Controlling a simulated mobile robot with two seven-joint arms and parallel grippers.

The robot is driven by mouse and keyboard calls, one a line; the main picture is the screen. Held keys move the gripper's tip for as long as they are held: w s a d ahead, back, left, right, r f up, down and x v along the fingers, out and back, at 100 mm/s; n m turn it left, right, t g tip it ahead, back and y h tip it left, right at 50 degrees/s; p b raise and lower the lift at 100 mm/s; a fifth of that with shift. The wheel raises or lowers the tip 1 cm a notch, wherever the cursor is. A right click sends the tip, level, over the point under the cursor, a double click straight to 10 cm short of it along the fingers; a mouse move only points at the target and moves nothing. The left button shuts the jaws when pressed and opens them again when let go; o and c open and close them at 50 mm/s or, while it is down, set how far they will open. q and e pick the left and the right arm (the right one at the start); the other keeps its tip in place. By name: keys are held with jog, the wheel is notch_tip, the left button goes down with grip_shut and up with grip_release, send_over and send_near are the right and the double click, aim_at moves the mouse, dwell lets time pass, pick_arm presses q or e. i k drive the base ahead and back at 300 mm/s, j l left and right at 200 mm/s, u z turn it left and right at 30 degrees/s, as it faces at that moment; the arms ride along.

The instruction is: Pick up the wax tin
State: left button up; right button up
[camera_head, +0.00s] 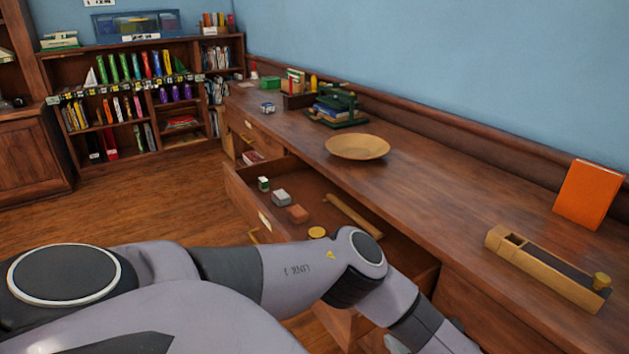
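A small round yellow-topped thing (317,232), which looks like the wax tin, sits in the open drawer (243,195) of the long wood counter. My arm passes in front of the drawer just below it and may hide part of it. Also in the drawer are a small green-and-white container (263,184), a grey-white block (281,198), a reddish-brown block (298,214) and a long wooden stick (354,216). One arm of mine crosses the lower picture from the left and leaves at the bottom edge. Neither gripper shows.
On the counter (440,199) stand a shallow wooden bowl (357,147), a green metal press (340,105), a long wooden box (548,268) and an upright orange book (588,194). The counter between bowl and box is clear. Bookcases (140,95) stand at the back left, with open floor before them.

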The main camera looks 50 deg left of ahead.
aim_at(317, 232)
jog(key=i+j, duration=0.1)
jog(key=j, duration=0.4)
jog(key=i+j, duration=0.1)
jog(key=j, duration=0.4)
jog(key=i+j, duration=0.1)
jog(key=j, duration=0.45)
jog(key=i+j, duration=0.1)
jog(key=j, duration=0.4)
